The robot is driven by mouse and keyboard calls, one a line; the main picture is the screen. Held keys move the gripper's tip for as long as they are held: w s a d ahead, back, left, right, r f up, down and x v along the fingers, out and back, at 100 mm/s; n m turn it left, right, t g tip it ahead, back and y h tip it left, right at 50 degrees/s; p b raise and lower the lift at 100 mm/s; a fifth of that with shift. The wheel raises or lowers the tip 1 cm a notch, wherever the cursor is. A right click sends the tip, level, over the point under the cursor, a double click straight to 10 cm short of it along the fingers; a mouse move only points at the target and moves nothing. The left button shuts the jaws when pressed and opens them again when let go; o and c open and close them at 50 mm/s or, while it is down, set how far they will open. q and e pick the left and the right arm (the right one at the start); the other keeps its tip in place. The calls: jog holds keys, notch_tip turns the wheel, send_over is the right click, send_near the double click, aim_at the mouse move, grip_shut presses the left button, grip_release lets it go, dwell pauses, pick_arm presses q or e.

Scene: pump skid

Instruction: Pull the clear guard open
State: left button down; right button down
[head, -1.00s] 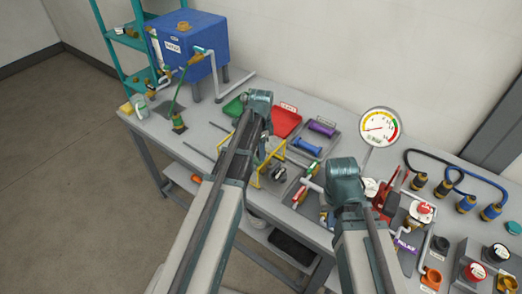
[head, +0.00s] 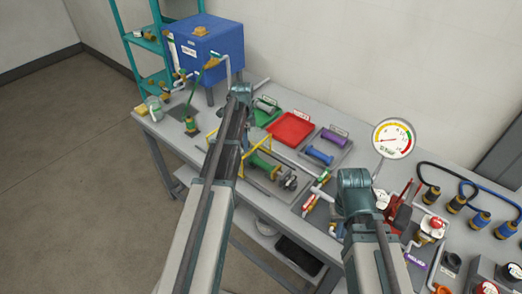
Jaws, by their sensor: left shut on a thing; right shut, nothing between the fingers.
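The clear guard has a yellow frame (head: 269,140) and sits on the bench around the middle of the view. A yellow bar of it also shows to the left of my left arm, which covers its middle. The end of my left arm (head: 240,94) is over the guard; its fingers are hidden behind the arm, shut on the guard. Green and grey pump parts (head: 264,161) show uncovered at the guard's right. The end of my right arm (head: 354,190) is over the bench to the right; its fingers are hidden, shut and empty.
A blue tank (head: 205,48) stands at the back left. A round gauge (head: 393,138), a red tool and cables crowd the right. The floor at left is clear.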

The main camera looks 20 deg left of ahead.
pick_arm(q)
jog(key=w+a, duration=0.1)
jog(key=a, duration=0.4)
jog(key=w+a, duration=0.1)
jog(key=a, duration=0.2)
jog(key=shift+w+a, duration=0.35)
jog(key=shift+c, duration=2)
grip_release()
jog(key=shift+d, duration=0.1)
notch_tip(320, 180, up, 14)
jog(key=p, duration=1.4)
jog(key=shift+f, duration=0.1)
